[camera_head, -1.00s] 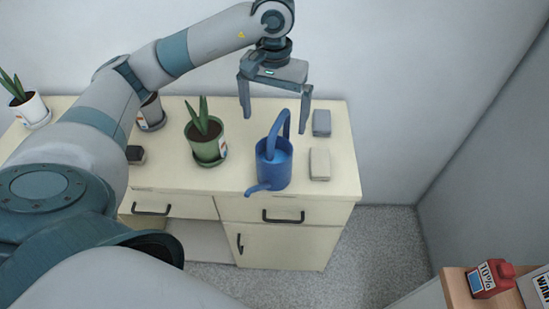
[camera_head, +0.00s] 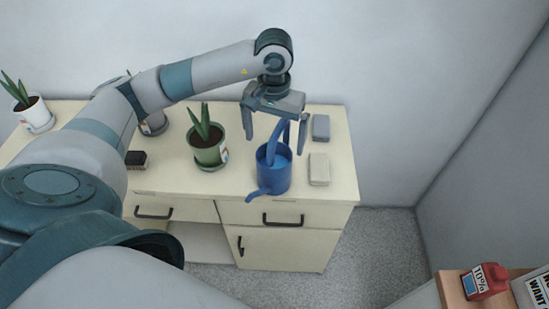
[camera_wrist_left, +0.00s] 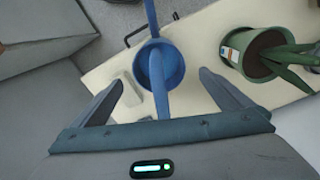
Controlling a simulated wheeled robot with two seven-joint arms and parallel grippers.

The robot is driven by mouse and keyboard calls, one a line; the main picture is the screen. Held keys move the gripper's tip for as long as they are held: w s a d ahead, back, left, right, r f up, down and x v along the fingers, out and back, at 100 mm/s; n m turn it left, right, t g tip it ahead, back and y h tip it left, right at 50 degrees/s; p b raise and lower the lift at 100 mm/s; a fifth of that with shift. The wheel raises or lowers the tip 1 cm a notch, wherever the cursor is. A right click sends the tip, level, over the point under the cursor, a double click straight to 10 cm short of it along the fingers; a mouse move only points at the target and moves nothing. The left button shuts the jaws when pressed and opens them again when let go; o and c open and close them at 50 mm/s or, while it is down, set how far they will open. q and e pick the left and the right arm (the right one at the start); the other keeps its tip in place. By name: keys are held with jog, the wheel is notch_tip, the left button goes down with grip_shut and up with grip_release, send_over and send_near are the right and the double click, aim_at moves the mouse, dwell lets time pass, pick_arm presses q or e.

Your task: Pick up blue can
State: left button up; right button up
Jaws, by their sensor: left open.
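The blue can (camera_head: 273,178) is a watering can with a spout at the front and a tall looped handle. It stands upright on the cream cabinet top (camera_head: 232,186). My left gripper (camera_head: 275,144) is open above it, with its fingers to either side of the handle's upper part. In the left wrist view the blue can (camera_wrist_left: 162,68) lies between and beyond the two spread fingers (camera_wrist_left: 165,88). I cannot tell whether a finger touches the handle. My right gripper is not in view.
A green potted plant (camera_head: 207,150) stands left of the can. A light block (camera_head: 319,169) and a grey block (camera_head: 320,127) lie close on its right. A dark block (camera_head: 135,158) and more pots are further left. The wall is right behind the cabinet.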

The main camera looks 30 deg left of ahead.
aim_at(270, 169)
pick_arm(q)
jog(key=shift+s+d+f+p, duration=0.1)
jog(key=shift+f+p, duration=0.2)
jog(key=shift+p, duration=0.05)
jog(key=shift+f+p, duration=0.45)
jog(key=shift+f, duration=1.2)
jog(key=c, duration=2.1)
jog(key=shift+c, duration=0.4)
jog(key=shift+r, duration=0.2)
